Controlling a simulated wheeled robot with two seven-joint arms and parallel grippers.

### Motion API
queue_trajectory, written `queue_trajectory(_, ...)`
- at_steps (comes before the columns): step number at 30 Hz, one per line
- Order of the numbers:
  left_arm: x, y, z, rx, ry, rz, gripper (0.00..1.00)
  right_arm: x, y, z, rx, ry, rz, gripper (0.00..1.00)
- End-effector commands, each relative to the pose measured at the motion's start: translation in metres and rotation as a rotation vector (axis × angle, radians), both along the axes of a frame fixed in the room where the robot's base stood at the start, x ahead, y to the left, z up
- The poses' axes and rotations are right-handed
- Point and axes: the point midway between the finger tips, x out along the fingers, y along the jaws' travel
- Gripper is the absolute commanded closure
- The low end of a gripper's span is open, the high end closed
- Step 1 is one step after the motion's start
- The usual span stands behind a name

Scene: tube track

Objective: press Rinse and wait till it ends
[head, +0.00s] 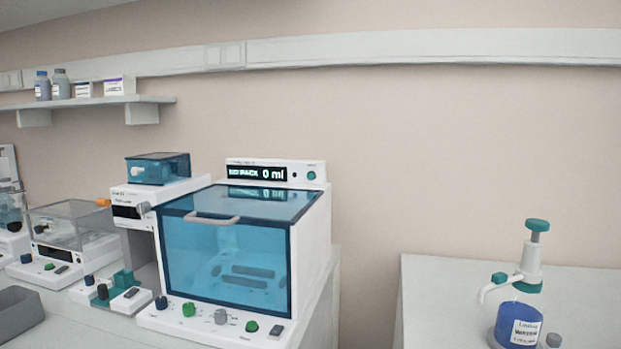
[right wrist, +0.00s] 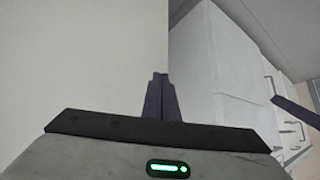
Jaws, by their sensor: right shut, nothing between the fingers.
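A white machine (head: 315,225) with a blue see-through front cover (head: 225,262) stands on the bench in the head view. The cover is down. Its top display (head: 258,173) seems to read "NO PACK 0 ml". Its front panel has a dark knob (head: 161,302), a green button (head: 189,309), a grey knob (head: 221,316) and another green button (head: 251,327). The small labels are too blurred to tell which one is Rinse. My right gripper (right wrist: 160,76) is shut and empty in the right wrist view, away from any button. My left gripper is in neither view.
Smaller devices, including a clear-lidded box (head: 72,222), stand left of the machine. A blue dispenser bottle (head: 518,322) stands on the right bench (head: 440,285), across a gap. A wall shelf (head: 85,103) holds bottles and boxes. White cabinets (right wrist: 215,70) show in the right wrist view.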

Motion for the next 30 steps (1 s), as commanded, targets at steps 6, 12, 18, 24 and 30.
queue_trajectory(6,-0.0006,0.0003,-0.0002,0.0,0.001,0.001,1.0,0.0003,-0.0009,0.0003,-0.001,-0.001,-0.001,1.0)
queue_trajectory(12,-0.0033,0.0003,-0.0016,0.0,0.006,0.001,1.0,-0.0004,-0.0009,0.0,-0.001,0.0,-0.001,1.0)
queue_trajectory(18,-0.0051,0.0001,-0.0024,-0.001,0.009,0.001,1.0,-0.0018,-0.0008,-0.0005,-0.001,0.003,-0.001,1.0)
queue_trajectory(24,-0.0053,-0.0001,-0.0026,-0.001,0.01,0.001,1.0,-0.0024,-0.0004,-0.0008,0.0,0.004,0.0,1.0)
queue_trajectory(30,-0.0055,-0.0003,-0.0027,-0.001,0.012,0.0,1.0,-0.0027,0.0001,-0.0009,0.001,0.004,0.0,1.0)
